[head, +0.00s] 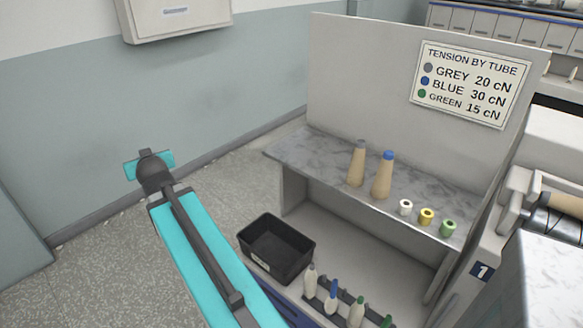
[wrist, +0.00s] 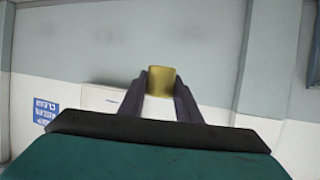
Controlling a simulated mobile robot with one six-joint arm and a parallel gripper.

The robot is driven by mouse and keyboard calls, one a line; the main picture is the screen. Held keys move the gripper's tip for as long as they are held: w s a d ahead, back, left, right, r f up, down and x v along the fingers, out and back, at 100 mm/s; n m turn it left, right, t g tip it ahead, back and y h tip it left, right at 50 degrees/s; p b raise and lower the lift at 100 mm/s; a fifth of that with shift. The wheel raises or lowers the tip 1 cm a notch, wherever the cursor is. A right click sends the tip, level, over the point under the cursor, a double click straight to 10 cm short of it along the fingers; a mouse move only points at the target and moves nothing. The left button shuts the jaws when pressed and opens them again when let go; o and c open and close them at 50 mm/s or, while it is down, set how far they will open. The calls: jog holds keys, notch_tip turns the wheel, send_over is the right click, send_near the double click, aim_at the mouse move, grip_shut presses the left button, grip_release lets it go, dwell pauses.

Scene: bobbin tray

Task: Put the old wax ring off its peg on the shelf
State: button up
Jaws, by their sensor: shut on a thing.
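My gripper (wrist: 160,98) shows in the wrist view. Its two dark fingers are shut on a dull gold, short cylinder (wrist: 161,80), which looks like the old wax ring. It is held up in front of a wall, clear of any surface, and its hole is not seen. In the head view my arm reaches to the left, away from the shelf, and the fingers and held ring cannot be made out. The grey marbled shelf (head: 315,152) stands right of the arm. I cannot make out the ring's peg.
On the shelf stand two tan cones (head: 382,176) and white (head: 405,207), yellow (head: 427,216) and green (head: 448,228) small spools. The shelf's left end is bare. A black bin (head: 276,249) and several bottle-like pieces (head: 332,297) sit below. A tall panel (head: 362,75) backs the shelf.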

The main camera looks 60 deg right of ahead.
jog(key=s+d+f+m+g+h+b, duration=0.1)
jog(key=s+d+f+m+g+h, duration=0.15)
jog(key=s+d, duration=0.75)
jog(key=s+d+f+m+g+h, duration=0.2)
jog(key=s+d+m+g, duration=0.2)
jog(key=s+d, duration=0.65)
jog(key=s+d+f+m+g+h+b, duration=0.1)
jog(key=s+d+f+m+g+h, duration=0.15)
jog(key=s+d, duration=0.75)
jog(key=s+d+m+g, duration=0.1)
jog(key=s+d, duration=0.1)
jog(key=s, duration=0.2)
jog(key=s+d+m+g, duration=0.1)
jog(key=s+d, duration=0.1)
jog(key=s, duration=0.2)
jog(key=s+d+m+g, duration=0.2)
jog(key=s+d, duration=0.1)
jog(key=s, duration=0.1)
jog(key=shift+s+f, duration=0.3)
jog(key=shift+s, duration=0.05)
